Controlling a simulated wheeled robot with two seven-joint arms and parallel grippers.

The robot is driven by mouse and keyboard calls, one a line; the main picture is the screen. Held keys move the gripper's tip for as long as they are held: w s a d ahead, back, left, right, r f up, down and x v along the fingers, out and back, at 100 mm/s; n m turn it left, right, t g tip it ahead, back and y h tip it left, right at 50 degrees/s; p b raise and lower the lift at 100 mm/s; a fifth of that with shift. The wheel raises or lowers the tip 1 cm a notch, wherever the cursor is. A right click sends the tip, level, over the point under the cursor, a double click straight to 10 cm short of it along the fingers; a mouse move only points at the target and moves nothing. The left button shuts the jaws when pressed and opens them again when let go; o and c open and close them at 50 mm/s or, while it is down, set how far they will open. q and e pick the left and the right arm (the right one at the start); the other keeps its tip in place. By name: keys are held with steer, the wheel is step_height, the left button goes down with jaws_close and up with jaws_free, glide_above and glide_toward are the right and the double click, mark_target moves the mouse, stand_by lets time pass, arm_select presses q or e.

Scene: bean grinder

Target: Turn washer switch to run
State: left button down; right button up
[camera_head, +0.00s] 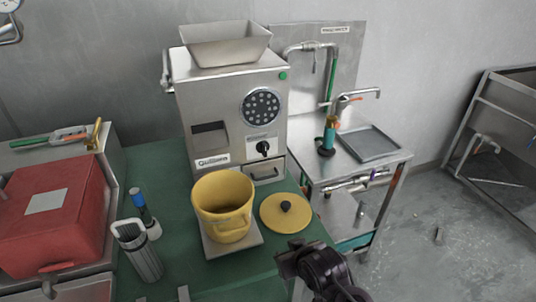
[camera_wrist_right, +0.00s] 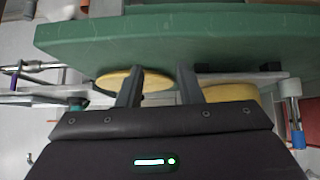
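A steel machine (camera_head: 205,105) with a hopper (camera_head: 226,45) stands at the back of the green table. On its front are a black rotary knob (camera_head: 263,148), a round dotted panel (camera_head: 261,106) and a green button (camera_head: 283,76). The knob's label is too small to read, and I cannot tell whether it is the washer switch. My right gripper (camera_head: 297,262) is low in front of the table, apart from the knob; its fingers are spread and empty in the right wrist view (camera_wrist_right: 159,85). Two separated grey tips at the bottom edge appear to be my left gripper (camera_head: 162,295).
A yellow pot (camera_head: 225,205) on a scale (camera_head: 232,247) and a yellow lid (camera_head: 285,213) stand before the machine. A sink station (camera_head: 399,158) with taps is right.

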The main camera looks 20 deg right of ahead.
mark_target(266, 151)
steer(key=w+r+t, duration=0.1)
steer(key=w, duration=0.2)
steer(key=w+r+t, duration=0.2)
steer(key=w, duration=0.1)
steer(key=w+r+t, duration=0.1)
steer(key=w+r, duration=0.1)
steer(key=w, duration=0.1)
steer(key=shift+w+d+r+m+t, duration=0.1)
steer(key=shift+w+d+m+t, duration=0.2)
steer(key=shift+w+t, duration=0.1)
steer(key=w+r+t, duration=0.1)
steer(key=w+r, duration=0.1)
steer(key=w, duration=0.3)
steer(key=w+r+t, duration=0.2)
steer(key=w, duration=0.2)
steer(key=w+d+r+t+p, duration=0.1)
steer(key=w+r, duration=0.2)
steer(key=w, duration=0.2)
steer(key=shift+w+t, duration=0.3)
steer(key=shift+w, duration=0.05)
steer(key=shift+d, duration=0.1)
steer(key=shift+c, duration=0.2)
jaws_close()
